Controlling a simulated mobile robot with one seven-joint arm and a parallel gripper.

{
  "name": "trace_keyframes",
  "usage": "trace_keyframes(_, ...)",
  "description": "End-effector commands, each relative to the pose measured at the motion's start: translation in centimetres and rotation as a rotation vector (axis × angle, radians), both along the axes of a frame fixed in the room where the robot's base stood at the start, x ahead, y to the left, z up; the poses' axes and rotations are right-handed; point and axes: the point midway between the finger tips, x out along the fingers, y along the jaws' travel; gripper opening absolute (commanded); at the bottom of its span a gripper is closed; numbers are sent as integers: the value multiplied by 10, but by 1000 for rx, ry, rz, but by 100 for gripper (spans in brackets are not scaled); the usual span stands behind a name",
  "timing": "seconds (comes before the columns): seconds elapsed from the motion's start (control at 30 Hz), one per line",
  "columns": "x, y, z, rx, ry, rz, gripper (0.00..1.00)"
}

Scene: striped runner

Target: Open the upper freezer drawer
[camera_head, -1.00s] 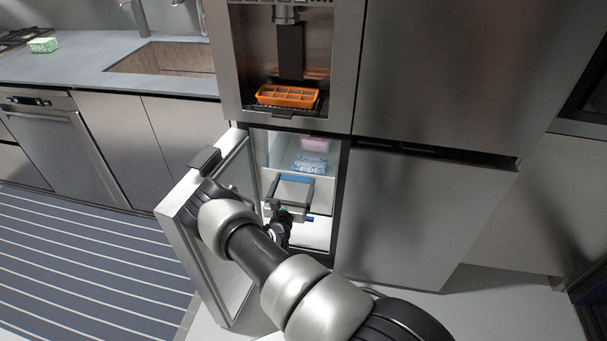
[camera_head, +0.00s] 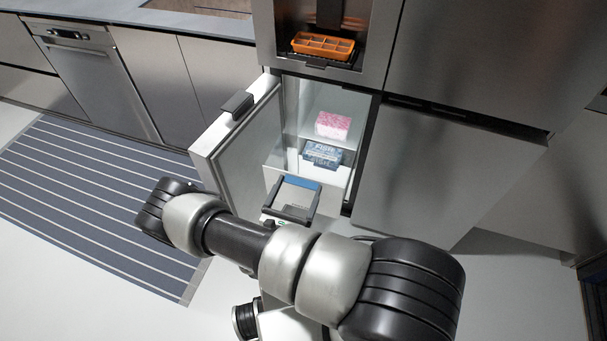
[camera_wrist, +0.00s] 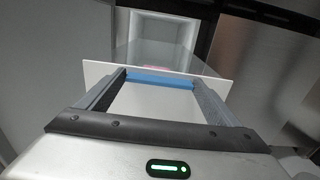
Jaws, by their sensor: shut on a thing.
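The upper freezer drawer (camera_head: 338,182) has a pale front and clear sides. It stands pulled out from the freezer. Its blue handle (camera_head: 303,182) is on the front. My gripper (camera_head: 300,184) is shut on this handle, one finger at each end. In the wrist view my gripper (camera_wrist: 159,79) spans the blue handle (camera_wrist: 160,81) against the white drawer front (camera_wrist: 215,84). A pink box (camera_head: 333,124) and a blue packet (camera_head: 322,154) lie inside the drawer. My arm and gripper hide what is below the drawer.
The freezer door (camera_head: 238,140) stands open on the left. A closed steel door (camera_head: 430,170) is on the right. An orange ice tray (camera_head: 322,46) sits in the dispenser above. A striped runner (camera_head: 95,205) lies on the floor at left.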

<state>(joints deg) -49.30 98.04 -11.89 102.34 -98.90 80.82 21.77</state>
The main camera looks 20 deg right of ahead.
Motion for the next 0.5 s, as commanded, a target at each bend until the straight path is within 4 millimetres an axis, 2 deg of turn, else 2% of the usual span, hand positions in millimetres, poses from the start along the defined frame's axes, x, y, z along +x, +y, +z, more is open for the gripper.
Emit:
trace_keyframes(0.2,-15,10,0,1,-1,-1,46)
trace_keyframes(0.5,-18,11,-1,1,-1,-3,46)
